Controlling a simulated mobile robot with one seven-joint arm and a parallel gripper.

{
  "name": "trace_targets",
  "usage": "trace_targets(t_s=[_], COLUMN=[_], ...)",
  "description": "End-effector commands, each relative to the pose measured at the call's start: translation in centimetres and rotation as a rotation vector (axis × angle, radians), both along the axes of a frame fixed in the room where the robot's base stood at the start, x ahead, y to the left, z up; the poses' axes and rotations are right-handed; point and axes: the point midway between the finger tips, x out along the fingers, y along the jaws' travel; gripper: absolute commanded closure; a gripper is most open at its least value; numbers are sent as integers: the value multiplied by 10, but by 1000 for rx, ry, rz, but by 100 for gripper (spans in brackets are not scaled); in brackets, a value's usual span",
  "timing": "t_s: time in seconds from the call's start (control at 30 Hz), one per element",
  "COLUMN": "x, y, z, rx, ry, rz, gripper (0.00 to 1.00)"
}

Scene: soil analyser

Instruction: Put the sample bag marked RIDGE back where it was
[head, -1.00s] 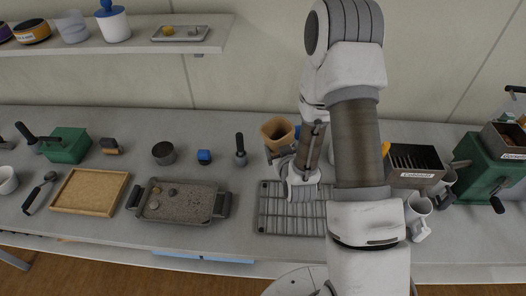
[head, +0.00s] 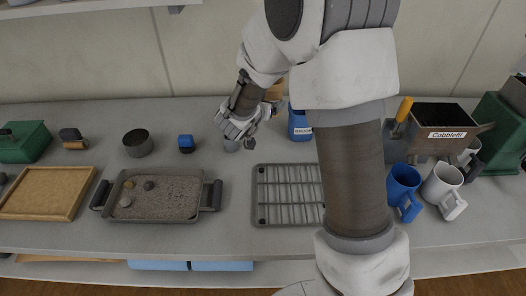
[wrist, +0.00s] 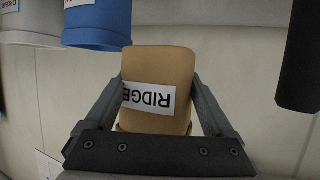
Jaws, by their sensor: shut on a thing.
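The tan sample bag (wrist: 160,65) fills the middle of the wrist view, its white RIDGE label upside down. My gripper (wrist: 158,88) is shut on it, one finger against each side. In the head view the bag (head: 274,92) shows only in part at the back of the counter, behind my arm, and my fingers are mostly hidden. A blue labelled container (head: 300,124) stands just right of the bag; it also shows at the top left of the wrist view (wrist: 97,24). I cannot tell whether the bag touches the counter.
A wire rack (head: 285,222) lies in front. A tray of soil (head: 158,197) and a wooden tray (head: 45,192) are left. A blue mug (head: 403,187), a white mug (head: 442,184) and the Cobblefil box (head: 440,118) are right. A black handle (wrist: 297,55) shows beside the bag.

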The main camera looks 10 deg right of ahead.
Motion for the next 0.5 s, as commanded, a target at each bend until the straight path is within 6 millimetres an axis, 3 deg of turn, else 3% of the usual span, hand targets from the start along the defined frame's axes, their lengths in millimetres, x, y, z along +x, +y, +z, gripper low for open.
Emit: trace_targets(t_s=[0.27,0.5], x=[0,0], y=[14,14], z=[-13,-56], rx=[17,17], ry=[-9,-8], rz=[-44,-47], gripper=[78,78])
